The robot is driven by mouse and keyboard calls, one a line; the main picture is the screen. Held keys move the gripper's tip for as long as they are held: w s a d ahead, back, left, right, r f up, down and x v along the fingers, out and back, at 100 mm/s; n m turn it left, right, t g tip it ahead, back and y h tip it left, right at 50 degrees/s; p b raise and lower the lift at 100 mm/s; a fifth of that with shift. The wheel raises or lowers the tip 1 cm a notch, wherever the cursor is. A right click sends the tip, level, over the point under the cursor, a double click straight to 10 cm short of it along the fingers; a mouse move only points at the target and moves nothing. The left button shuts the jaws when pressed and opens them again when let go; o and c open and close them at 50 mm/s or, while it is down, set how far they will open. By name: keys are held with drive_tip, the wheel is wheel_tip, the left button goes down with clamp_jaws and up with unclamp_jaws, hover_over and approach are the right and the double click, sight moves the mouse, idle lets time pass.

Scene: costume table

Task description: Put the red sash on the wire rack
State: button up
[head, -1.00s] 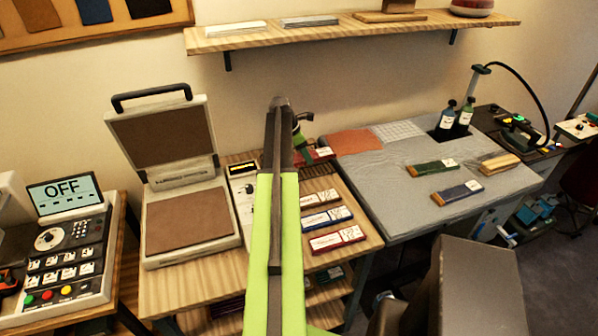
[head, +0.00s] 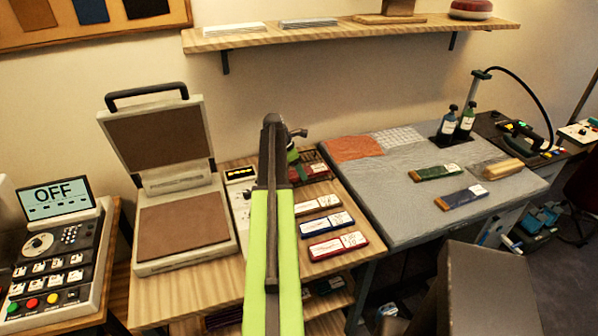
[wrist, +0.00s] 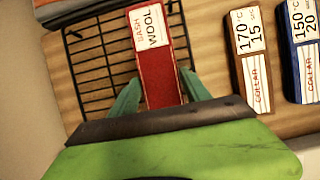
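The red sash (wrist: 162,80) is a slim red piece with a white "SASH WOOL" label. In the wrist view it lies over the black wire rack (wrist: 88,48), lengthwise away from me, at the rack's right part. My gripper (wrist: 162,78) has its two green fingers close against the sash's long sides, near its near end; it looks shut on it. In the head view the sash (head: 318,167) is low at the wire rack, beside my gripper (head: 296,162), and my arm hides part of the rack. Whether the sash's full weight rests on the rack cannot be told.
A brown collar piece (wrist: 250,60) and a blue one (wrist: 303,50) lie right of the rack; another red piece (head: 338,246) lies nearer. An open press (head: 180,225) stands left. The grey table (head: 400,205) is right, and a shelf (head: 350,34) hangs above.

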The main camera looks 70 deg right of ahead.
drive_tip(key=o, duration=0.4)
drive_tip(key=shift+r+p, duration=0.55)
drive_tip(key=p+v, duration=1)
drive_tip(key=v, duration=0.1)
drive_tip(key=shift+w+a+r, duration=0.1)
drive_tip(key=shift+a, duration=0.05)
